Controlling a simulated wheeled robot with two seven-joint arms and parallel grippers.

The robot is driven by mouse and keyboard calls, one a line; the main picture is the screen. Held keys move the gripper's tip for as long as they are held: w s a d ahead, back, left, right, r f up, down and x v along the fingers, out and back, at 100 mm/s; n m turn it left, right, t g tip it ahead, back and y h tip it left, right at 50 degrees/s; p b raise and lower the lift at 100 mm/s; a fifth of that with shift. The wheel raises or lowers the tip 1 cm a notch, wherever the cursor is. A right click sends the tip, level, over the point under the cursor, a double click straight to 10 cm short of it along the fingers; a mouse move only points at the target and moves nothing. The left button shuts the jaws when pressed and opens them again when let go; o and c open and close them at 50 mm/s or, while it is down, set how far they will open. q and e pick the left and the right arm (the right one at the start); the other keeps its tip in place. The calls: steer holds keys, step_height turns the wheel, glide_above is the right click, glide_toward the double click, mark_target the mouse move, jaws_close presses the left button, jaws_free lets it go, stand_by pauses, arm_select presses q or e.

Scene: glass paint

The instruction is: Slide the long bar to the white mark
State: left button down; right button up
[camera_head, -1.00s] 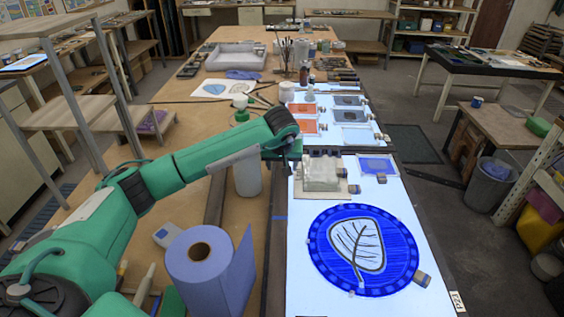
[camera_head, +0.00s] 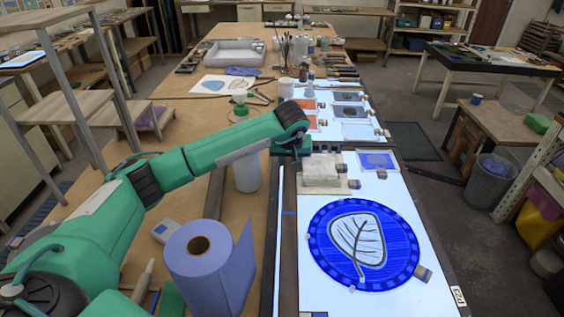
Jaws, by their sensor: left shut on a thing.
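The long bar (camera_head: 288,250) is a dark, narrow strip lying lengthwise along the left part of the lit table (camera_head: 325,285). It has a small blue band partway along it. A thin lit strip shows on its left side. My left gripper (camera_head: 291,151) is at the bar's far end, pointing down and shut on it; the fingertips are mostly hidden by the hand. I cannot make out the white mark with certainty. My right gripper is not in view.
A round blue glass panel with a leaf (camera_head: 362,245) lies right of the bar. A clear block (camera_head: 320,172) sits close by the bar's far end. A blue paper roll (camera_head: 198,262) and a pale bottle (camera_head: 247,172) stand left of the bar.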

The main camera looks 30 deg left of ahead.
arm_select(q)
steer(key=shift+w+d, duration=0.35)
steer(key=shift+d, duration=0.35)
steer(key=shift+a, duration=0.15)
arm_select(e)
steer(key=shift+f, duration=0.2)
arm_select(q)
steer(key=c, duration=1.1)
jaws_free()
steer(key=shift+s, duration=0.1)
steer(key=shift+c, duration=0.2)
steer(key=shift+o, duration=1.1)
steer(key=shift+a, duration=0.1)
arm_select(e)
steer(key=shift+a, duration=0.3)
arm_select(q)
steer(key=b+v, duration=0.3)
steer(key=v, duration=1.1)
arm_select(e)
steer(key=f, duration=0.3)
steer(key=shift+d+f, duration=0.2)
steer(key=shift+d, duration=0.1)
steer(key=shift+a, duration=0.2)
